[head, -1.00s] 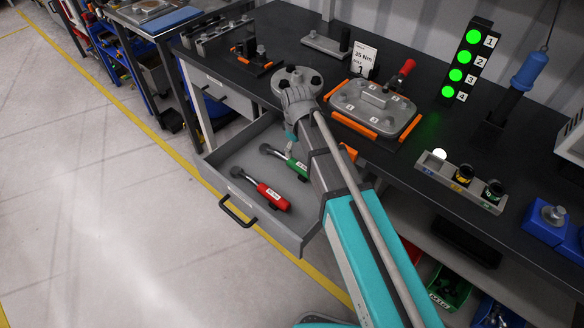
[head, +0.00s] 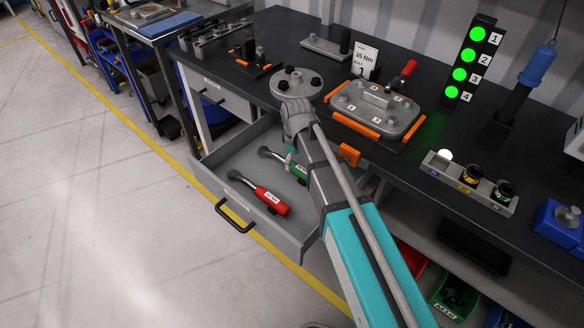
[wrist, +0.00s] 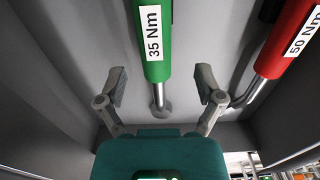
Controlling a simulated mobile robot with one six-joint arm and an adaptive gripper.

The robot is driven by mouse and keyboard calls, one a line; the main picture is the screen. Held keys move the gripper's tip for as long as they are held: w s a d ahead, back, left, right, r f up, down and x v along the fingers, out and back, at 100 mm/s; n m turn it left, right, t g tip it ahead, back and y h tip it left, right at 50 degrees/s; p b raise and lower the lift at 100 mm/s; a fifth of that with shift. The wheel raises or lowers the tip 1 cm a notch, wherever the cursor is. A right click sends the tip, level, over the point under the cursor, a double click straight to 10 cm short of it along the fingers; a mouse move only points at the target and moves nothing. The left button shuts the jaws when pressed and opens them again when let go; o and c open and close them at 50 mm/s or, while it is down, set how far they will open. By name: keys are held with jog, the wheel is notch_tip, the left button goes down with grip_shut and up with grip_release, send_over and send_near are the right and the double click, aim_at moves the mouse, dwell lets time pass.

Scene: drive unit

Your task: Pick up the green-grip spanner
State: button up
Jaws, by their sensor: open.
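The green-grip spanner (head: 300,170) lies in the open grey drawer (head: 225,170), partly hidden behind my arm in the head view. In the wrist view its green grip (wrist: 153,45), labelled 35 Nm, runs from the top edge down to a metal shaft. My gripper (wrist: 160,84) is open above the drawer, with one finger on each side of the spanner's line near the grip's lower end. Neither finger visibly touches it. In the head view my wrist hides most of the gripper.
A red-grip spanner (head: 272,201), labelled 50 Nm, lies beside the green one, and its grip shows right of my gripper in the wrist view (wrist: 288,38). The drawer walls are close around. The bench (head: 400,165) above holds a round plate (head: 297,83) and a grey cover (head: 376,108).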

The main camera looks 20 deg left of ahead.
aim_at(296, 165)
jog(key=f+b, duration=0.3)
jog(key=shift+w+a+f, duration=0.1)
jog(key=shift+w+f, duration=0.05)
jog(key=shift+w, duration=0.15)
jog(key=shift+f+b, duration=0.95)
jog(key=shift+b, duration=0.15)
grip_shut()
